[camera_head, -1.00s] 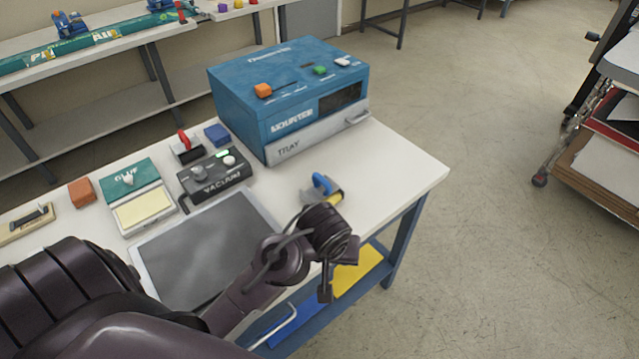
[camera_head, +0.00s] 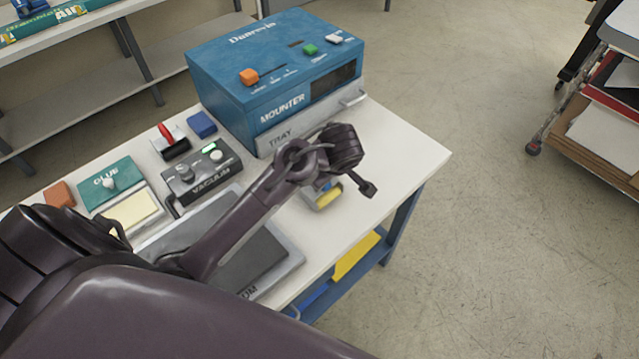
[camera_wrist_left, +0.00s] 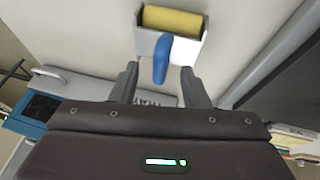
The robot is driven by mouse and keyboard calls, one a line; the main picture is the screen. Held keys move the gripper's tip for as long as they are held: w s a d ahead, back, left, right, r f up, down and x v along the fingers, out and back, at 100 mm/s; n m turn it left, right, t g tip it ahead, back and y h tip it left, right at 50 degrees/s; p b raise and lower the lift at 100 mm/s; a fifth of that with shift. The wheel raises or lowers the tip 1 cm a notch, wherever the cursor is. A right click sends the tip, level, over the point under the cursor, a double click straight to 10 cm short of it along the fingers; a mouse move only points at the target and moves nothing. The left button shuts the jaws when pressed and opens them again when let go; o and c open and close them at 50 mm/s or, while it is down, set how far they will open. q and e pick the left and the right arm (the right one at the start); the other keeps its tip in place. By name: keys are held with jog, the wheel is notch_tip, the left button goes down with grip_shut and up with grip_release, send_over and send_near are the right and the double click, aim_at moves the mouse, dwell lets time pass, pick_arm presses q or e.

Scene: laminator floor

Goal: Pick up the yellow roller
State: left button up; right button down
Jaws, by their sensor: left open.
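The yellow roller (camera_head: 328,197) lies on the white table in front of the mounter, partly hidden by my left arm in the head view. In the left wrist view, its yellow cylinder (camera_wrist_left: 172,21) sits in a grey-white frame with a blue handle (camera_wrist_left: 161,58) pointing toward my gripper. My left gripper (camera_wrist_left: 159,69) is open, one finger on each side of the handle's end, with gaps on both sides. In the head view the gripper hangs over the table by the roller. My right gripper is in neither view.
The blue mounter (camera_head: 275,75) with its grey tray stands behind the roller. A vacuum control box (camera_head: 203,173), a dark flat plate (camera_head: 262,262) and a glue pad (camera_head: 133,212) lie to the left. Clear tabletop (camera_head: 400,150) lies to the right.

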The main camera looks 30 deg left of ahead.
aim_at(333, 189)
pick_arm(q)
jog(key=x, duration=0.4)
jog(key=shift+w+a+r, duration=0.1)
jog(key=shift+a, duration=0.2)
jog(key=shift+d, duration=0.1)
jog(key=shift+c, duration=0.9)
jog(key=c, duration=0.7)
grip_shut()
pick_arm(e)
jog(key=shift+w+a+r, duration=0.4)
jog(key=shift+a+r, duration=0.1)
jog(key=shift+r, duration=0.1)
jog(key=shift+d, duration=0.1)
